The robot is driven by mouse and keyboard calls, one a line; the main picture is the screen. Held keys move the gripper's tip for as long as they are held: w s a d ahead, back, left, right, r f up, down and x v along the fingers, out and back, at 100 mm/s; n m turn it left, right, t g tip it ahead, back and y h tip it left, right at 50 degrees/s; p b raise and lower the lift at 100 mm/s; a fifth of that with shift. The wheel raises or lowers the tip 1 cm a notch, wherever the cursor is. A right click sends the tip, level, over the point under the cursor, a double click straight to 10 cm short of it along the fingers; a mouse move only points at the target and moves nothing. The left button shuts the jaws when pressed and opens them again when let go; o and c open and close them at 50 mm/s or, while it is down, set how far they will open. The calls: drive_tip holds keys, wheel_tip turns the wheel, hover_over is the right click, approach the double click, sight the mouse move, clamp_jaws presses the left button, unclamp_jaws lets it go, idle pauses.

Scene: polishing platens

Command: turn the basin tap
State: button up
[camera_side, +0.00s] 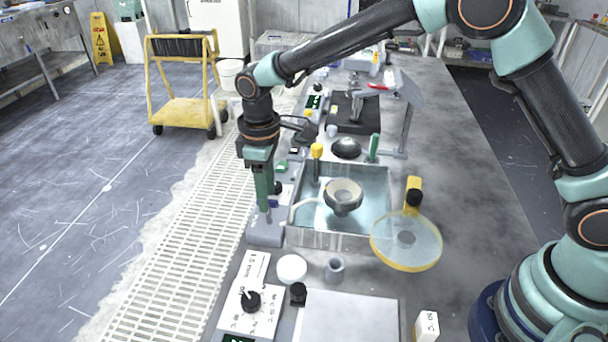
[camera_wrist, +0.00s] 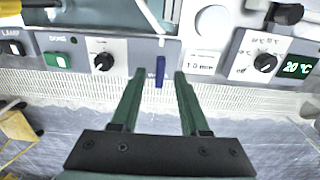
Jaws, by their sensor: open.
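The basin (camera_side: 373,229) is a square metal tub with pale blue water and a grey bowl-shaped piece in it. A pale curved spout (camera_side: 303,204) reaches over its left edge. In the wrist view a small blue lever (camera_wrist: 160,66), which looks like the tap handle, stands on the grey front panel. My gripper (camera_side: 265,208) points down at the basin's left side. In the wrist view its green fingers (camera_wrist: 159,76) are open, one on each side of the lever, with gaps visible. Contact cannot be told. The lever is not clear in the side view.
A black knob (camera_wrist: 104,61) and green button (camera_wrist: 57,60) sit left of the fingers; another knob (camera_wrist: 265,62) and a temperature display (camera_wrist: 298,66) are to the right. A yellow-rimmed magnifier (camera_side: 407,262) stands right of the basin. A white disc (camera_side: 291,268) lies in front.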

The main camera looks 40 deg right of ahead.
drive_tip(key=shift+f, duration=0.4)
clamp_jaws()
drive_tip(key=n, duration=0.5)
drive_tip(key=shift+r+n, duration=0.1)
drive_tip(key=shift+n, duration=0.2)
unclamp_jaws()
